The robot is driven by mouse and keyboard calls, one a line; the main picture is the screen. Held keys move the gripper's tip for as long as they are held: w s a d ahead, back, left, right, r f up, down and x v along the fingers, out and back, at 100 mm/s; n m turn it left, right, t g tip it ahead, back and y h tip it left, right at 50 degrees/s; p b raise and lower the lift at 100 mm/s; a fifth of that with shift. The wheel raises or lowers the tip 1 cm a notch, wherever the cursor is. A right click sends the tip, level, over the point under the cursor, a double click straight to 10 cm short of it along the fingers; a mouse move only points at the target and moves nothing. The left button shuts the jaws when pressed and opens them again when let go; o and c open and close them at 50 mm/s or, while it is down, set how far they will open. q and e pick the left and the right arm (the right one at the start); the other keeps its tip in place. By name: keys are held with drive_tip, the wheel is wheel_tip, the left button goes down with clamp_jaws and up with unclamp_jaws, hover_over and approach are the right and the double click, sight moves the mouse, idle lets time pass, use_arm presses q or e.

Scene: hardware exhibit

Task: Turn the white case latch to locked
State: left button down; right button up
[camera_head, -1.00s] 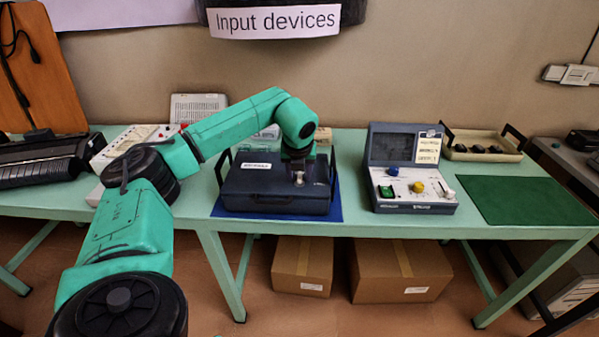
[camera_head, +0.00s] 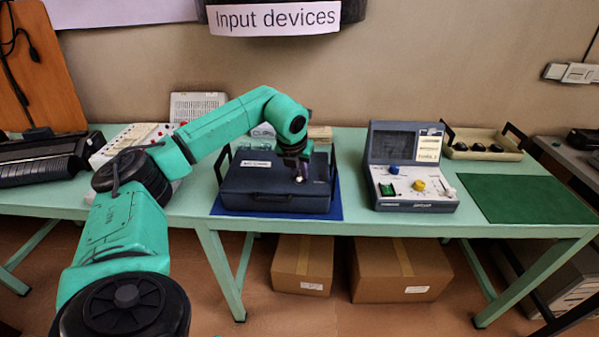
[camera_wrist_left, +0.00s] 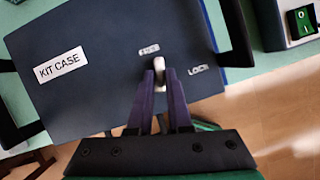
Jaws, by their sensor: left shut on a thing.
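The dark blue kit case (camera_head: 250,188) lies closed on a blue mat on the table. Its lid also fills much of the left wrist view (camera_wrist_left: 90,90), with a KIT CASE label and small FREE and LOCK labels. The white latch (camera_wrist_left: 159,64) is on the lid, just right of the FREE label and left of the LOCK label. My left gripper (camera_head: 299,178) is low over the right part of the lid. Its purple fingers (camera_wrist_left: 160,76) are shut on the latch and partly hide it. My right gripper is not in view.
A grey console (camera_head: 415,207) with knobs stands to the right of the case. A green mat (camera_head: 520,200) lies bare at the right, with a cream tray (camera_head: 482,153) behind it. Case handles (camera_head: 221,166) rise at the case's side. Cardboard boxes are under the table.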

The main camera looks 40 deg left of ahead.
use_arm(q)
drive_tip(key=m+h, duration=0.1)
drive_tip(key=m, duration=0.1)
drive_tip(key=shift+m, duration=0.4)
drive_tip(key=m+h, duration=0.1)
drive_tip(key=m, duration=0.2)
drive_tip(key=shift+r+m+h, duration=0.1)
drive_tip(key=shift+m+h, duration=0.2)
drive_tip(key=m+h+p, duration=0.1)
drive_tip(key=m, duration=0.1)
drive_tip(key=m+h+p, duration=0.1)
drive_tip(key=m, duration=0.2)
drive_tip(key=shift+r+g+p, duration=0.1)
drive_tip(key=shift+g+p, duration=0.2)
drive_tip(key=shift+p, duration=0.05)
drive_tip(key=shift+d+m+g+h+p, duration=0.1)
drive_tip(key=shift+m+g+h+p, duration=0.2)
drive_tip(key=shift+m, duration=0.6)
drive_tip(key=shift+m+g+h+p, duration=0.1)
drive_tip(key=shift+m+p, duration=0.25)
drive_tip(key=shift+m, duration=0.55)
drive_tip(key=c, duration=0.8)
unclamp_jaws()
drive_tip(key=shift+c, duration=0.2)
